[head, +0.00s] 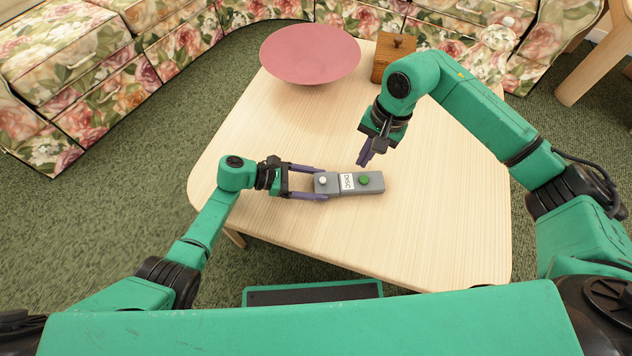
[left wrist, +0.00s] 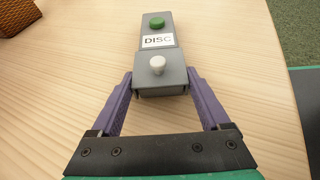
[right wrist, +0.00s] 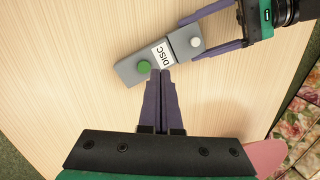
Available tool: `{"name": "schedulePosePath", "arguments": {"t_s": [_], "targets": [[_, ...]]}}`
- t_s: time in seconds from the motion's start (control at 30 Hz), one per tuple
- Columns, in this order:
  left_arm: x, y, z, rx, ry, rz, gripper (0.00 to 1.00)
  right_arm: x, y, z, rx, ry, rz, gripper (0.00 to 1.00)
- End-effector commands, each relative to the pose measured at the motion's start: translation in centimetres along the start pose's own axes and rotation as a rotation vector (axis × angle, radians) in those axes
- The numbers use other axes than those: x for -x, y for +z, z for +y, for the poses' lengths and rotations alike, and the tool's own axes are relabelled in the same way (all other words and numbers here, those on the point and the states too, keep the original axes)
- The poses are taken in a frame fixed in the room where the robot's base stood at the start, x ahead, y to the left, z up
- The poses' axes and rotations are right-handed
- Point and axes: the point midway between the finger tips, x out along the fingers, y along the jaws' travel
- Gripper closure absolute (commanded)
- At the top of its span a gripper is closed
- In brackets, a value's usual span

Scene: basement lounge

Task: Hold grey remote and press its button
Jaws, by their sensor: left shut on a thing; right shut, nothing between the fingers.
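The grey remote (head: 376,186) lies on the wooden table, with a green button (head: 364,180), a white button (head: 322,180) and a "DISC" label (head: 346,183) on top. My left gripper (head: 323,183) is shut on its white-button end, one finger along each long side; this also shows in the left wrist view (left wrist: 160,82). My right gripper (head: 365,163) is shut and empty, fingers pointing down near the green button. In the right wrist view its tips (right wrist: 160,73) are beside the green button (right wrist: 144,67) and label. Contact cannot be told.
A pink bowl (head: 310,55) and a brown wooden box (head: 394,58) stand at the table's (head: 440,220) far side. Floral sofas (head: 100,75) surround the back. The tabletop around the remote is clear.

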Motion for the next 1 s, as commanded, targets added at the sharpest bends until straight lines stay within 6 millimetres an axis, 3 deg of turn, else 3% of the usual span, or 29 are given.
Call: {"name": "schedulePosePath", "arguments": {"t_s": [0.13, 0.3, 0.57, 0.67, 1.0], "targets": [[0.0, 0.1, 0.0, 0.000, 0.001, -0.002, 0.91, -0.8, 1.1, -0.3, -0.188, -0.237, -0.136, 1.00], [0.0, 0.1, 0.0, 0.000, 0.001, -0.001, 0.91, 0.3, -0.1, 0.6, -0.436, -0.480, -0.213, 1.00], [0.0, 0.1, 0.0, 0.000, 0.001, -0.002, 0.91, 1.6, -1.9, 2.1, -0.597, -0.615, -0.221, 1.00], [0.0, 0.1, 0.0, -0.001, 0.001, -0.002, 0.91, 0.8, -2.0, 2.2, -0.600, -0.617, -0.221, 1.00], [0.0, 0.1, 0.0, -0.001, 0.001, -0.002, 0.91, -5.0, -2.6, 3.1, -0.599, -0.613, -0.221, 1.00]]}}
